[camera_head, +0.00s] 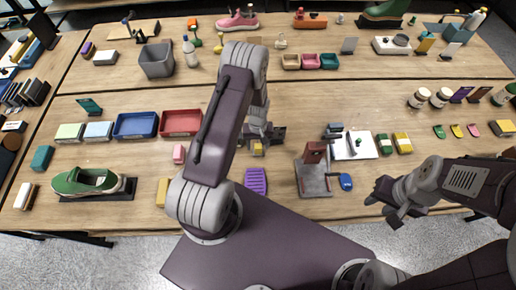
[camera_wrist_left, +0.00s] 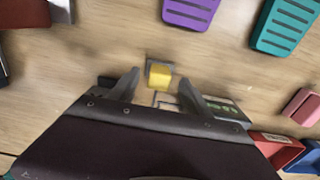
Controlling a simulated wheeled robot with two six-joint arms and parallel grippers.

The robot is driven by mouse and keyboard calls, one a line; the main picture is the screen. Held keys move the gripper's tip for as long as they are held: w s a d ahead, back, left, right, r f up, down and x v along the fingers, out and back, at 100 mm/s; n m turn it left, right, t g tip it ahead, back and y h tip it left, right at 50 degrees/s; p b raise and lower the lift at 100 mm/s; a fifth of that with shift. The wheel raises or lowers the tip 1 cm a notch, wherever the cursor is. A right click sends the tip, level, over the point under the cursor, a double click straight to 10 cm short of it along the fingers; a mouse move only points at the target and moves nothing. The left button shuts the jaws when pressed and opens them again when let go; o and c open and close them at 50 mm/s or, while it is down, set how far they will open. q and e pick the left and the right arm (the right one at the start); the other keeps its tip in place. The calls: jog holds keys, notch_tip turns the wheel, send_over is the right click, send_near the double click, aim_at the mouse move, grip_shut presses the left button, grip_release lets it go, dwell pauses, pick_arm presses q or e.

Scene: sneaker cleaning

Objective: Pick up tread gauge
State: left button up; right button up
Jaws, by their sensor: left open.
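A small yellow and grey item, which may be the tread gauge (camera_wrist_left: 160,76), lies on the wooden table in the left wrist view. It also shows as a small yellow patch in the head view (camera_head: 257,149). My left gripper (camera_wrist_left: 160,84) is open, with one finger on either side of the item and no visible contact. In the head view my left gripper (camera_head: 262,136) is partly hidden by my arm. My right gripper (camera_head: 386,199) hangs over the front right of the table, fingers apart and empty.
A purple slatted piece (camera_head: 256,181) lies close by, with a teal one (camera_wrist_left: 286,25) in the left wrist view. A grey stand with a red block (camera_head: 314,153) is to the right. Blue (camera_head: 136,125) and red trays (camera_head: 181,122) are to the left.

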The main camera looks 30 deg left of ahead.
aim_at(258, 146)
pick_arm(q)
notch_tip(258, 146, down, 2)
jog(key=shift+f, duration=0.15)
jog(key=shift+w+f, duration=0.2)
jog(key=shift+f, duration=0.15)
jog(key=shift+s, duration=0.1)
grip_shut()
pick_arm(e)
jog(key=shift+r, duration=0.5)
jog(key=shift+w, duration=0.1)
